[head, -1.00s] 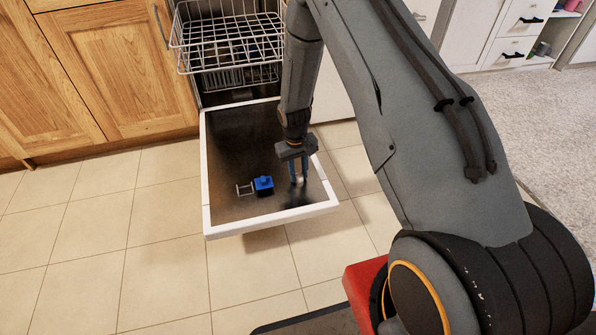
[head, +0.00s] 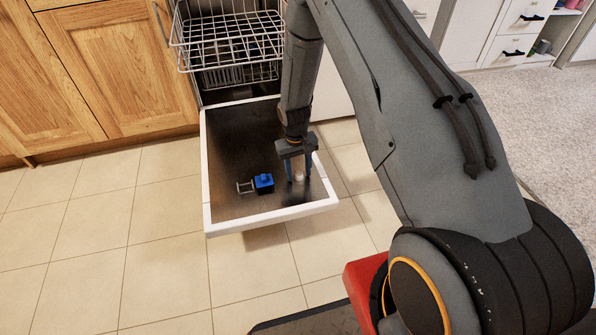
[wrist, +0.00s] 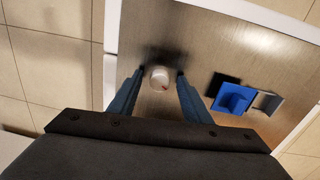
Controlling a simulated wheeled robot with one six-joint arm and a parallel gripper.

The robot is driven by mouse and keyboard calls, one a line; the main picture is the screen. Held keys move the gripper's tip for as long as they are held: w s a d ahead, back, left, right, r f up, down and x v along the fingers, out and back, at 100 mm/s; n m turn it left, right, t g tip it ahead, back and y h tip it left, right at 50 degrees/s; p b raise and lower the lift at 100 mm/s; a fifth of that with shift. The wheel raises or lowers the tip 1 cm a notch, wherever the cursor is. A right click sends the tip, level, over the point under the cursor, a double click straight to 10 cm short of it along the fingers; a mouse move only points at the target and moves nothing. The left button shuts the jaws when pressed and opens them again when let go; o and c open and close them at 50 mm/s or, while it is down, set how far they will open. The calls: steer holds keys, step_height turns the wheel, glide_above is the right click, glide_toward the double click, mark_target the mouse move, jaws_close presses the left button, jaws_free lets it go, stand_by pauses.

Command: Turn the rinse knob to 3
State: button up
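The rinse knob is a small round white knob (wrist: 159,77) on the dark inner face of the open dishwasher door (head: 235,140). A small reddish mark shows near its lower edge in the wrist view. Any numbers around it are too small to read. In the head view the knob (head: 299,176) shows between my fingers. My gripper (wrist: 161,73) is open, with one blue-grey fingertip on each side of the knob and a gap on both sides. My gripper (head: 299,180) points down at the door in the head view.
A blue block-like part (head: 264,182) with an open grey flap (head: 245,187) sits left of the knob on the door. A wire rack (head: 228,45) juts out above the door's far end. Wooden cabinets (head: 110,75) stand left; tiled floor is clear in front.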

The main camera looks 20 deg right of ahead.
mark_target(297, 174)
steer(key=r+p, duration=0.1)
steer(key=r, duration=0.3)
steer(key=r+p, duration=0.1)
steer(key=r, duration=0.2)
steer(key=shift+a+r, duration=0.2)
steer(key=shift+r, duration=0.2)
